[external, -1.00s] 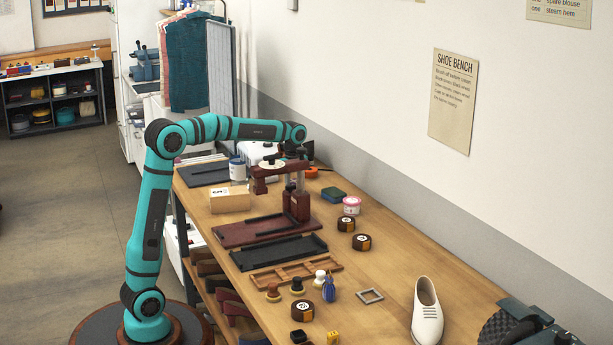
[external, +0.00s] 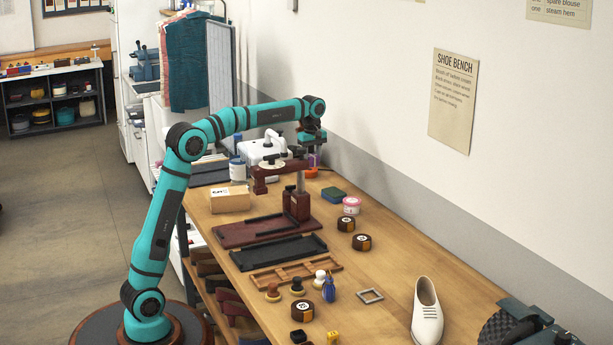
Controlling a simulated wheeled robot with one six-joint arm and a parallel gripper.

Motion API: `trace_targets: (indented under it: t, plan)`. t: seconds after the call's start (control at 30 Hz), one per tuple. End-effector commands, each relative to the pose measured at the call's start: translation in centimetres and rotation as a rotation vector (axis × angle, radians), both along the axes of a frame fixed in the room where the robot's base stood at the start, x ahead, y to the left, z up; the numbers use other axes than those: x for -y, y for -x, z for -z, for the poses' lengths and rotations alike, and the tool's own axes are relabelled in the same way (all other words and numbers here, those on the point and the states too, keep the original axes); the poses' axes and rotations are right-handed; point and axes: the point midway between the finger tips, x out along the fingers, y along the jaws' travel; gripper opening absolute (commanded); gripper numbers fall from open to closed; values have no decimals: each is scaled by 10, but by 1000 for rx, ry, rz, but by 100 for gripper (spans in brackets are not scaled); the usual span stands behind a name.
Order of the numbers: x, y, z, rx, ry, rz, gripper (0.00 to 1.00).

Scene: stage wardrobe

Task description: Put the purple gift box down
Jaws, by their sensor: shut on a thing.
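The purple gift box (external: 314,161) shows as a small purple patch just below my gripper (external: 312,152), at the far end of the bench near the wall. My gripper points down and is shut on it. The fingers are small and partly hidden. I cannot tell whether the box touches the bench or hangs just above it.
The wooden bench (external: 390,290) runs along the wall. A dark red press (external: 297,203) and a white machine (external: 262,150) stand left of the box. An orange item (external: 311,173) lies just below it. A green-and-blue block (external: 334,194) and a pink tub (external: 352,205) are nearer.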

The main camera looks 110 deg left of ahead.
Motion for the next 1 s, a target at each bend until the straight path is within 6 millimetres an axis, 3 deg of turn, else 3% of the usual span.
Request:
trace_targets:
  t: [0.1,0.33,0.6,1.0]
  plan:
    - [-14,-14,2,-1,1,32,20]
    - [-25,-25,8,-1,2,59,20]
    - [-25,-25,51,-1,2,60,20]
    - [-25,-24,86,-1,2,60,20]
